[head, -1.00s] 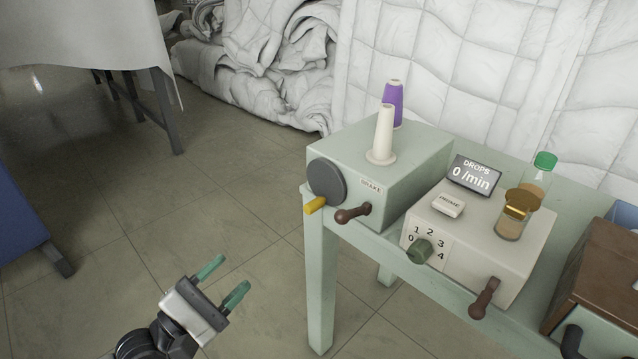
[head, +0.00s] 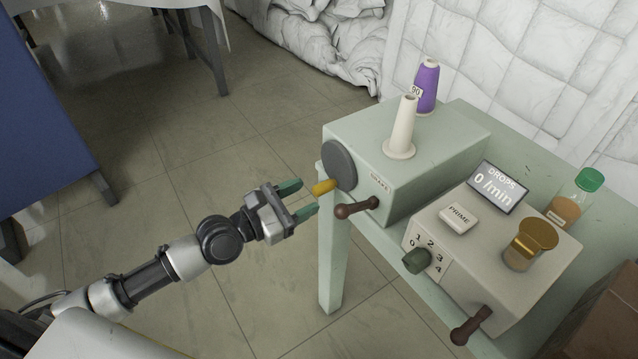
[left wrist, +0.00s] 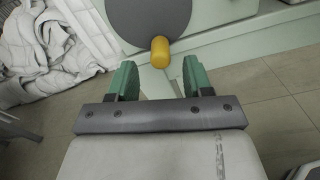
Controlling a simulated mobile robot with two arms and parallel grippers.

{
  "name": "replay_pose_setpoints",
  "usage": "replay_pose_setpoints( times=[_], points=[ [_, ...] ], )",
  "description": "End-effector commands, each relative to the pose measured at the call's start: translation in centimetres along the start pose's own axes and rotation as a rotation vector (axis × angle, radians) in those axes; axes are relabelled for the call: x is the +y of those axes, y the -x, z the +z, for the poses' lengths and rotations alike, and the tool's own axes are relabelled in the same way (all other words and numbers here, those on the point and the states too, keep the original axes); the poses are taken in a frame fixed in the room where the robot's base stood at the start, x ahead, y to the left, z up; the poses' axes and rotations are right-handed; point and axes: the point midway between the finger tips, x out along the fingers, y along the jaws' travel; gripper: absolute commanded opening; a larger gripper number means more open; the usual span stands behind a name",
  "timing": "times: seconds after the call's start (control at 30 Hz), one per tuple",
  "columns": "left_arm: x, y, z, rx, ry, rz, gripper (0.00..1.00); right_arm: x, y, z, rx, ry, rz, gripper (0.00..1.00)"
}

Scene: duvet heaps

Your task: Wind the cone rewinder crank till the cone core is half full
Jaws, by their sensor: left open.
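The cone rewinder (head: 425,150) is a pale green box on the table's left end. Its crank is a dark grey disc (head: 338,163) with a yellow handle (head: 323,188) on the left side. The bare white cone core (head: 402,128) stands upright on top, with a purple thread cone (head: 428,84) behind it. A brown lever (head: 357,207) sits on the front below the brake label. My left gripper (head: 303,198) is open, its green fingertips close to the yellow handle. In the left wrist view the handle (left wrist: 160,52) lies just beyond and between the fingertips. My right gripper is not in view.
A beige drop-counter box (head: 490,260) with a green knob, a brown lever and a "0 /min" display stands right of the rewinder. A green-capped bottle (head: 575,200) is behind it. White duvets fill the back.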

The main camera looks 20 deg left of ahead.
Motion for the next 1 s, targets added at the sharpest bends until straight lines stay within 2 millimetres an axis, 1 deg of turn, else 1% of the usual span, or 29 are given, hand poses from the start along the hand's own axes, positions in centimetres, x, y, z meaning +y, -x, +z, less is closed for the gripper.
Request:
replay_pose_setpoints(
  times=[0.03,0.1,0.23,0.4,0.63,0.93,0.97,1.0],
  points=[
    [0.1,-1.1,0.3,-0.005,0.002,0.002,0.50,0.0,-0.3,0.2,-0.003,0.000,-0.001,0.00],
    [0.1,-2.1,0.2,-0.003,0.001,0.001,0.50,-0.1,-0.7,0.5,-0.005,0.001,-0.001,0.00],
    [0.0,-3.5,0.0,-0.001,0.001,0.000,0.50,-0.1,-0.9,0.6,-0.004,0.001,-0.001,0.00],
    [0.0,-4.1,0.0,0.001,-0.001,-0.001,0.50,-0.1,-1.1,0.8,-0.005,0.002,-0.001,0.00],
    [0.0,-4.1,0.0,0.001,-0.001,-0.001,0.50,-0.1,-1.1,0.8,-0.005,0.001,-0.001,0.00],
    [0.0,-4.1,0.0,0.001,-0.001,0.000,0.04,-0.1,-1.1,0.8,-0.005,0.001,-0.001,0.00],
    [0.0,-4.1,0.0,0.000,-0.001,0.000,0.01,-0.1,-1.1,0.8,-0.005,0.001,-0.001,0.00],
    [0.0,-4.1,0.0,0.000,-0.002,0.000,0.01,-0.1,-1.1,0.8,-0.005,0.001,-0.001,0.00]
  ],
)
